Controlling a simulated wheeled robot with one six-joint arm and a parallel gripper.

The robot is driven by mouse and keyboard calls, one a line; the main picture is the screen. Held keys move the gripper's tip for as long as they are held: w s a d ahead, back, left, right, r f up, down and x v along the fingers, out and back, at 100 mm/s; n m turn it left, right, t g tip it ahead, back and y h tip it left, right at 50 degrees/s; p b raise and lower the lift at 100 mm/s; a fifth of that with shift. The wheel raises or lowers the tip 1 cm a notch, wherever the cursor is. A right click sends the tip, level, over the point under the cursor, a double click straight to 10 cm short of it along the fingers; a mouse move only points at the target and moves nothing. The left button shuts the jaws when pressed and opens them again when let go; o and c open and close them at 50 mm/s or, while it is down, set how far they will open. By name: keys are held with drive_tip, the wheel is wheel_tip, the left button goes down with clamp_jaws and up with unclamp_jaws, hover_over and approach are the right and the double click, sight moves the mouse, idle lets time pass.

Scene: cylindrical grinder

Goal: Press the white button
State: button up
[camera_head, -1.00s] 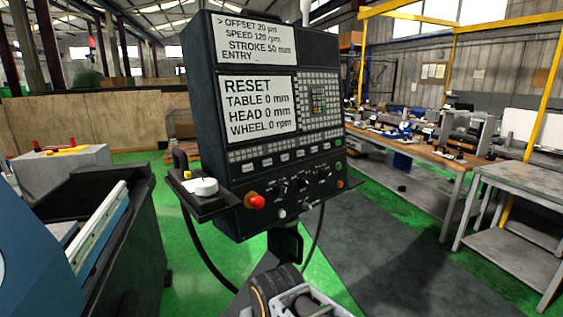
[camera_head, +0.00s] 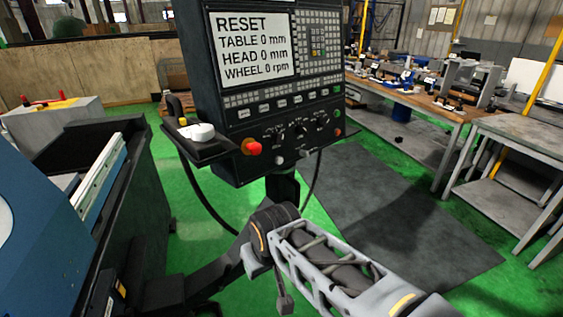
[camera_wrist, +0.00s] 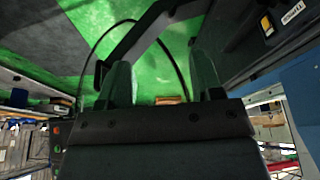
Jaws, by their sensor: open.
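The white button (camera_head: 279,160) is a small round knob low on the front of the black control panel (camera_head: 236,173), right of the red emergency stop (camera_head: 253,148). Green floor and a dark cable lie beyond the fingers. In the head view my arm is below the panel, and I cannot make out the fingertips there. The white button is not identifiable in the wrist view.
A side shelf with a white dial (camera_head: 198,132) juts from the panel's left. A blue and black machine (camera_head: 40,215) stands at left. A cable (camera_head: 205,205) hangs under the panel. A workbench (camera_head: 440,120) and a grey table (camera_head: 510,165) stand at right. Floor between is clear.

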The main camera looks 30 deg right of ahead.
clamp_jaws()
idle(0.3)
idle(1.1)
